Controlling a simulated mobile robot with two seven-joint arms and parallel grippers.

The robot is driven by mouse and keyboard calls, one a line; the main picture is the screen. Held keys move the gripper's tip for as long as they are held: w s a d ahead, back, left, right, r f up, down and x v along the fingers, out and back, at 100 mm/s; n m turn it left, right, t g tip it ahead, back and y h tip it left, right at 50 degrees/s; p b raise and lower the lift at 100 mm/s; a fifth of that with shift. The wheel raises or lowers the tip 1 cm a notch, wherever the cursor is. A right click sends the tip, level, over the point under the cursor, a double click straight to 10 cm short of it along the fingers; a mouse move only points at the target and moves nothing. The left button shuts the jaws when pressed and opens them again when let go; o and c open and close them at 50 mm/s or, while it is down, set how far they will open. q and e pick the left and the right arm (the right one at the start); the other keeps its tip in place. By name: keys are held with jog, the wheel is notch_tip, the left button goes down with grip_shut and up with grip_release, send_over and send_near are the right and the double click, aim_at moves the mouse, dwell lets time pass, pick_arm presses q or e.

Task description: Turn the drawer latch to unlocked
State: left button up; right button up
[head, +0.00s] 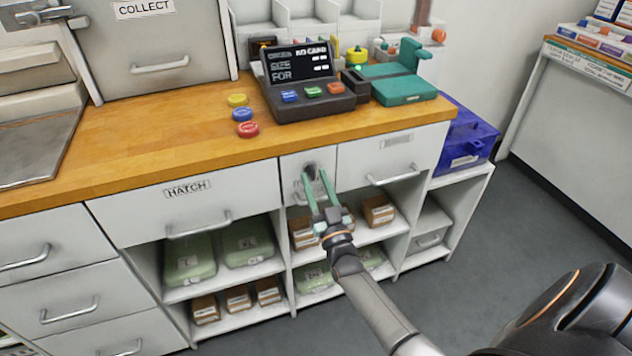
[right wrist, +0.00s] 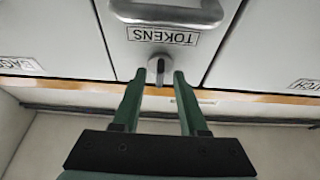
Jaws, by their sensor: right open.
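The drawer latch is a small round grey knob with a pale line on it. In the right wrist view the latch (right wrist: 158,69) sits on the front of the narrow drawer labelled TOKENS (right wrist: 190,52). In the head view the latch (head: 309,169) is high on that drawer front, partly behind the fingers. My right gripper (right wrist: 158,75) is open, with one green finger on each side of the latch and a gap to each. In the head view my right gripper (head: 315,173) reaches the drawer from the front. My left gripper is not in view.
Above is a wooden counter (head: 150,140) with a terminal (head: 315,104), coloured round tokens (head: 243,114) and a green device (head: 402,86). The HATCH drawer (head: 140,202) is to the left. Shelves with boxes (head: 378,211) are below. The drawer's handle (right wrist: 165,14) is close to the latch.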

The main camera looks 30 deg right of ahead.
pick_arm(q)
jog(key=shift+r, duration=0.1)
pick_arm(e)
jog(key=v, duration=1.2)
jog(key=shift+s, duration=0.25)
jog(key=shift+f, duration=0.1)
jog(key=s+a+f+n+g+y, duration=0.35)
jog(key=a+f+g+y, duration=0.35)
jog(key=a, duration=0.4)
jog(key=s+a+f+n+g+y, duration=0.2)
jog(key=s+a+f+g, duration=0.4)
jog(key=s, duration=0.4)
pick_arm(q)
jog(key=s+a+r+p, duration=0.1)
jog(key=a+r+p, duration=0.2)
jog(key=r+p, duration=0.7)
jog(key=p, duration=0.4)
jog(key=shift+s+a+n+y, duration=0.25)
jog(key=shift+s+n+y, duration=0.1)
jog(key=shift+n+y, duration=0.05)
pick_arm(e)
notch_tip(320, 180, up, 10)
jog(key=s+d+h, duration=0.1)
jog(key=s+d, duration=0.1)
jog(key=shift+r+t, duration=0.2)
jog(key=shift+t, duration=0.1)
jog(key=shift+d+m, duration=0.15)
jog(key=shift+m, duration=0.1)
